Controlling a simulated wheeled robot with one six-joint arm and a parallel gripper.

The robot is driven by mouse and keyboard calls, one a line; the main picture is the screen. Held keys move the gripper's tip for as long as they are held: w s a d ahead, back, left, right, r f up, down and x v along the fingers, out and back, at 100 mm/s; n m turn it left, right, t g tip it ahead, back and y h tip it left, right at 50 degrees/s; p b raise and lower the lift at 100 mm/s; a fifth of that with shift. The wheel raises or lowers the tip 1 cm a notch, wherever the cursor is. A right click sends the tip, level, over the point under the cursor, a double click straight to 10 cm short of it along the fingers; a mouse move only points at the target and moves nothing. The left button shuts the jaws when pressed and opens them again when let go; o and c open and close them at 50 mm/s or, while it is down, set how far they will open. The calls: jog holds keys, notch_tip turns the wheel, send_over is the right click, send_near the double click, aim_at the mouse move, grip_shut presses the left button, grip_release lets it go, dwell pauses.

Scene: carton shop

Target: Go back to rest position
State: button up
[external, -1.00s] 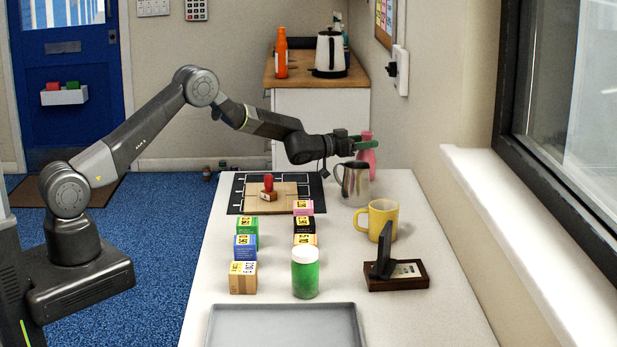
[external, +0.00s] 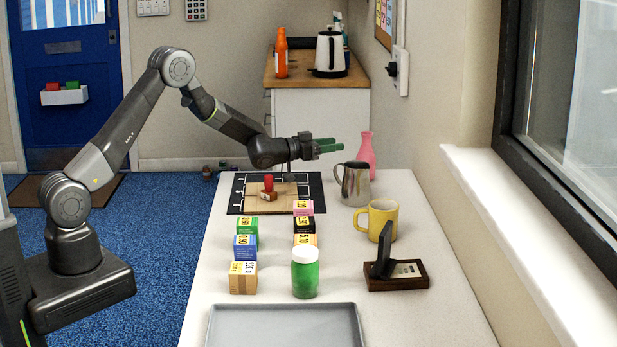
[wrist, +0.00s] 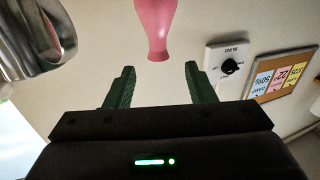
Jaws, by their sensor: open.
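My gripper (external: 328,146) is raised above the far part of the white table, its green fingers pointing right toward the pink vase. In the wrist view my gripper (wrist: 160,86) is open, with nothing between its two fingers. The pink vase (external: 366,152) stands at the table's back right, apart from the fingers; it also shows beyond them in the wrist view (wrist: 156,25). The steel jug (external: 356,186) stands in front of the vase, lower than my gripper.
A red-handled stamp (external: 268,184) sits on a board left of the jug. Several small cartons (external: 243,277), a green jar (external: 305,277), a yellow mug (external: 382,219), a dark stand (external: 398,275) and a grey tray (external: 284,308) are nearer. The wall and window (external: 570,130) bound the right side.

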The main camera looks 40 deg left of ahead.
aim_at(366, 141)
jog(key=p+x, duration=0.2)
jog(key=x, duration=0.9)
jog(key=shift+w+d+f, duration=0.1)
jog(key=shift+w+d, duration=0.05)
jog(key=shift+w, duration=0.05)
notch_tip(366, 141, up, 10)
jog(key=p, duration=0.1)
jog(key=s+r+b, duration=0.1)
jog(key=s+b, duration=0.3)
jog(key=s, duration=3)
jog(key=shift+s+r+h, duration=0.3)
jog(key=shift+s+h, duration=0.05)
jog(key=shift+h, duration=0.05)
